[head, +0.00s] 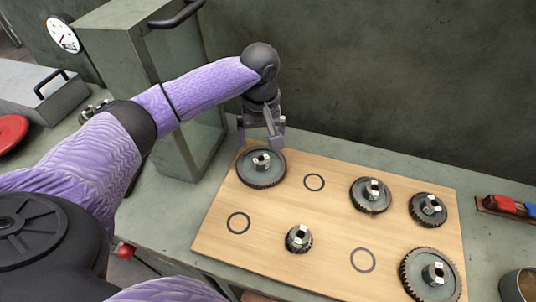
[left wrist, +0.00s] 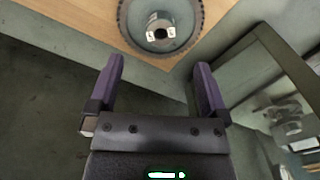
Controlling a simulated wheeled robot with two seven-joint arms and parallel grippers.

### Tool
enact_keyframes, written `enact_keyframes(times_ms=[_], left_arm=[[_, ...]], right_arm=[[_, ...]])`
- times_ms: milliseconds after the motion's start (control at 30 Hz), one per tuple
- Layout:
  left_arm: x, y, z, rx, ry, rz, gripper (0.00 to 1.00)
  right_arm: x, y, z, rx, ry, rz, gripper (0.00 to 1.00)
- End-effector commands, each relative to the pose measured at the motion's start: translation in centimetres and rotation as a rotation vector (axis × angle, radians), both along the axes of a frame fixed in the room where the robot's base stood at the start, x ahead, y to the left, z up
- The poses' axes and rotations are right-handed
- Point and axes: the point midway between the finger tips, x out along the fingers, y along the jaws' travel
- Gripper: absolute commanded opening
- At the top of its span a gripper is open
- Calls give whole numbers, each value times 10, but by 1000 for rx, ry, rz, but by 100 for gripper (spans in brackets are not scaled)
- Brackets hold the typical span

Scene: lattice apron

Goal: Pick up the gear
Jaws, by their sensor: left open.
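Several dark toothed gears with pale hubs sit on a light wooden board (head: 330,230). A large gear (head: 261,176) lies at the board's back left corner; it also shows at the top of the left wrist view (left wrist: 190,15). Other gears are a mid-sized one (head: 363,202), one at the right (head: 420,218), a large one at the front right (head: 416,281) and a small one near the front (head: 291,243). My left gripper (head: 260,138) is open and empty, just behind and above the back left gear. Its fingers (left wrist: 159,66) do not hold the gear. My right gripper is not in view.
A tall grey-green cabinet (head: 128,60) stands close left of my left gripper. A wall (head: 400,90) is behind the bench (head: 175,205). The board has empty marked circles (head: 314,174). Red and blue items (head: 504,203) and a cup (head: 512,288) are at the right.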

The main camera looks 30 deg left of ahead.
Motion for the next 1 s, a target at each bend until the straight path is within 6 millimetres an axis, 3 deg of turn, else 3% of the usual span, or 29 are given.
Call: enact_keyframes(times_ms=[33,100,400,600,667,1000], left_arm=[[0,0,-16,0,3,0,99],[0,0,-30,0,3,-1,99],[7,7,-83,1,2,-4,99],[7,7,-81,0,-2,-5,99],[7,7,-81,0,-2,-5,89],[7,7,-81,1,-2,-5,17]], right_arm=[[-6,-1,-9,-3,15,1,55],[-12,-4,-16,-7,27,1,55],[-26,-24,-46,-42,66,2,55],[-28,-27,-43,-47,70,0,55],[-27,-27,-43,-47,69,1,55],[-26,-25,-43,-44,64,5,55]])
